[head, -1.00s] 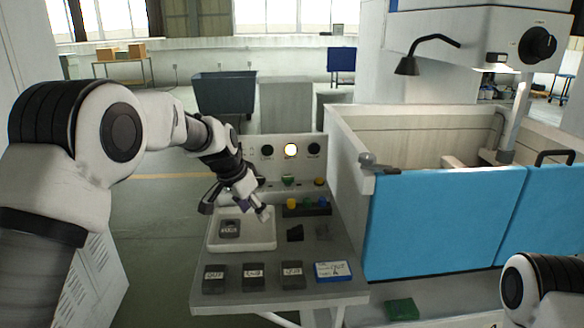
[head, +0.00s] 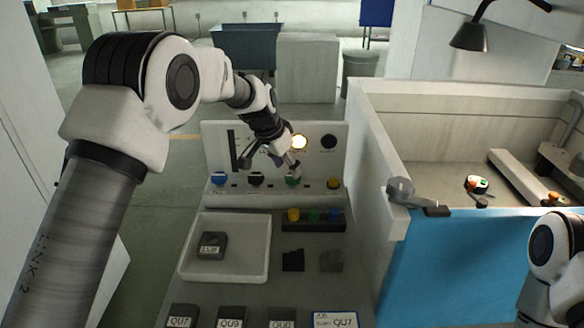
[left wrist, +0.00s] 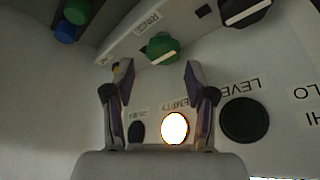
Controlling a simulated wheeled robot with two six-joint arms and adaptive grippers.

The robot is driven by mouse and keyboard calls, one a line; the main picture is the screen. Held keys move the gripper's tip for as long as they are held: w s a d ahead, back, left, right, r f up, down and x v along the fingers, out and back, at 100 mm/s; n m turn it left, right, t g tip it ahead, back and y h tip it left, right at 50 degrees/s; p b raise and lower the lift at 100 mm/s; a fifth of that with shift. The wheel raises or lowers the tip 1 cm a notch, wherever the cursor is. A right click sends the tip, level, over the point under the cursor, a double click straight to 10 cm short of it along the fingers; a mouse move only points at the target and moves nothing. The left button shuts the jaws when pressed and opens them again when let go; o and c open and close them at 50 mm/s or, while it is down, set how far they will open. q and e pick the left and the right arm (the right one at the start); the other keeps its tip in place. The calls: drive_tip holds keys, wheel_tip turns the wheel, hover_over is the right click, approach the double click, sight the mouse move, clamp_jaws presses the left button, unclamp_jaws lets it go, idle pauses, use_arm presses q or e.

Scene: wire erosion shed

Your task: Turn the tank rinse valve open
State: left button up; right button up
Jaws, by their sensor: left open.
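A green knob (left wrist: 162,48) with a pale bar sits beside a label reading RINSE, upside down in the left wrist view. In the head view the green knob (head: 293,181) is in the lower row of the upright control panel (head: 213,145), between a black knob (head: 256,179) and a yellow knob (head: 334,183). My left gripper (head: 272,163) is open in front of the panel, its fingers close to the green knob. In the left wrist view the open fingers (left wrist: 157,75) point toward the knob, one to each side, with nothing between them. My right gripper is out of view.
A lit lamp (head: 299,142) is above the knobs. A white tray (head: 262,262) with a dark block, several labelled blocks and a button strip (head: 298,226) lie on the bench. The tank (head: 362,110) with blue front stands right, a bracket (head: 401,189) on its corner.

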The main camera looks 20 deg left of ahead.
sight(291, 178)
use_arm(q)
drive_tip(key=x, duration=0.2)
drive_tip(key=w+x, duration=0.1)
drive_tip(key=x, duration=0.2)
drive_tip(key=shift+a+r, duration=0.1)
drive_tip(key=shift+s+r, duration=0.15)
drive_tip(key=shift+s, duration=0.1)
drive_tip(key=shift+s+r, duration=0.1)
drive_tip(key=shift+s, duration=0.05)
drive_tip(key=shift+c, duration=1.1)
drive_tip(key=c, duration=0.7)
drive_tip(key=shift+o, duration=0.2)
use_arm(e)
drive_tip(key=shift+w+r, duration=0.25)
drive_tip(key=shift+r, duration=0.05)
use_arm(q)
drive_tip(key=shift+p, duration=0.3)
